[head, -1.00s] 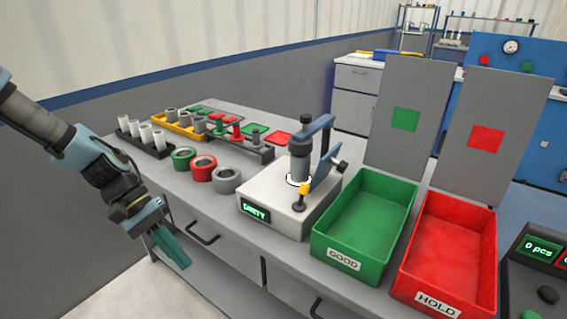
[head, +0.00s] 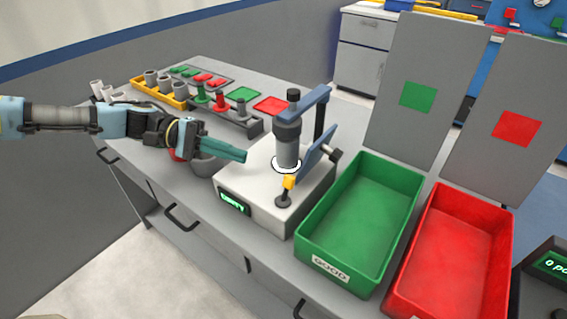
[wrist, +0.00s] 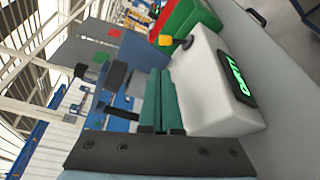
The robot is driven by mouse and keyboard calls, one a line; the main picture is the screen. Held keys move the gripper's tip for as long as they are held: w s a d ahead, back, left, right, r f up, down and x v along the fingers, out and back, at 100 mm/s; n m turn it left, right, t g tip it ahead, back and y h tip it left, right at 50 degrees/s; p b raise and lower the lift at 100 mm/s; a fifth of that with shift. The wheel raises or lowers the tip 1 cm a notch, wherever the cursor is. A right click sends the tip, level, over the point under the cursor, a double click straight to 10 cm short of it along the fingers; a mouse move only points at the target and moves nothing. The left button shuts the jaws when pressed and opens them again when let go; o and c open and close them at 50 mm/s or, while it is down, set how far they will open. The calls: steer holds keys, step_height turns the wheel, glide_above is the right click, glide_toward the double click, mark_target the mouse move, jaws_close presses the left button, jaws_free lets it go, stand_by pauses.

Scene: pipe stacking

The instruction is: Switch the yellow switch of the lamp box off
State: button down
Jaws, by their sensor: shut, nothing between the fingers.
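The lamp box (head: 258,189) is a white block on the table, with a lit green display (head: 234,203) on its front face. It carries a grey post with a white ring at its foot and a blue lever arm. The yellow switch (head: 289,181) sits at its front right corner, below the blue plate. It also shows in the wrist view (wrist: 166,40), beyond the fingertips. My gripper (head: 243,156) is shut and empty, its green fingers pointing right, above the box's left edge and left of the post.
A green GOOD bin (head: 308,254) and a red HOLD bin (head: 398,282) stand right of the box. Grey panels rise behind them. A rack with pegs (head: 243,127) and a yellow tray (head: 160,94) lie behind left. Rings are partly hidden under my arm.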

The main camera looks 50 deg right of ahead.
mark_target(286, 190)
steer(key=p+x, duration=0.3)
steer(key=x, duration=0.6)
steer(key=shift+r, duration=0.15)
steer(key=shift+s+d+f+p, duration=0.1)
steer(key=shift+s+f+p, duration=0.15)
steer(key=shift+s, duration=0.25)
